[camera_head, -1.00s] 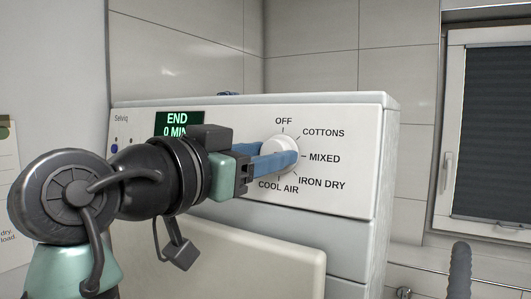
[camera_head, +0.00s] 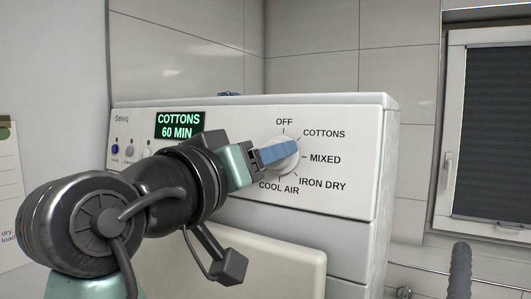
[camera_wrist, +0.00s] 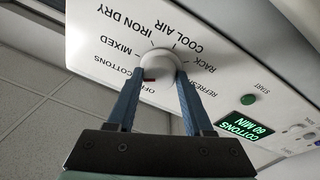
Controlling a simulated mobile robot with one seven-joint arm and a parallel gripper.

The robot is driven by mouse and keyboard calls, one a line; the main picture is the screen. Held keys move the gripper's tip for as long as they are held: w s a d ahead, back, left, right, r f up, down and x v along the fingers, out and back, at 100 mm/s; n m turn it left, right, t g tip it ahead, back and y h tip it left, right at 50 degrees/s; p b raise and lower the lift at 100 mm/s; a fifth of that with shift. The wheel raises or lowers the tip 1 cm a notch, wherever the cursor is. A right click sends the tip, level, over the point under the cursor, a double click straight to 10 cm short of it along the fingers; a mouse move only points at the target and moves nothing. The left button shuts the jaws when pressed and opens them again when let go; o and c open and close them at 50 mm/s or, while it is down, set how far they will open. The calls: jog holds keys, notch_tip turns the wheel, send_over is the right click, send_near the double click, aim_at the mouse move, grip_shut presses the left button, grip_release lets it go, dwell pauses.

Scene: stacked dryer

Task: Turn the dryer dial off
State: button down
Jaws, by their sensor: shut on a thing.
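The white round dial (camera_head: 292,145) is on the dryer's front panel, with OFF above it, then COTTONS, MIXED, IRON DRY and COOL AIR around its right and lower sides. My gripper (camera_head: 284,153) reaches in from the left, its blue fingers shut on the dial. In the wrist view, one finger lies on each side of the dial (camera_wrist: 159,62). A small red mark on the dial shows there, close to the OFF and COTTONS labels. The display (camera_head: 179,125) reads COTTONS 60 MIN. In the head view the fingers hide part of the dial.
The dryer (camera_head: 345,195) has small buttons (camera_head: 129,151) left of the display. A pale door panel (camera_head: 285,265) lies below the controls. A window with a dark blind (camera_head: 493,130) is at the right. Tiled wall stands behind.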

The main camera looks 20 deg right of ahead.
jog(key=n+y+p, duration=0.1)
jog(key=n+p, duration=0.1)
jog(key=n, duration=0.2)
jog(key=n+t+y+p, duration=0.1)
jog(key=n+p, duration=0.2)
jog(key=n, duration=0.1)
jog(key=n+p, duration=0.2)
jog(key=n, duration=0.3)
jog(key=shift+s+d+r+t+y, duration=0.1)
jog(key=shift+s+r+t+y, duration=0.05)
jog(key=shift+r+t+y, duration=0.2)
jog(key=shift+f+n+p, duration=0.1)
jog(key=shift+n+p, duration=0.2)
jog(key=shift+p, duration=0.05)
jog(key=c, duration=0.7)
grip_release()
jog(key=o, duration=0.4)
jog(key=shift+f, duration=0.2)
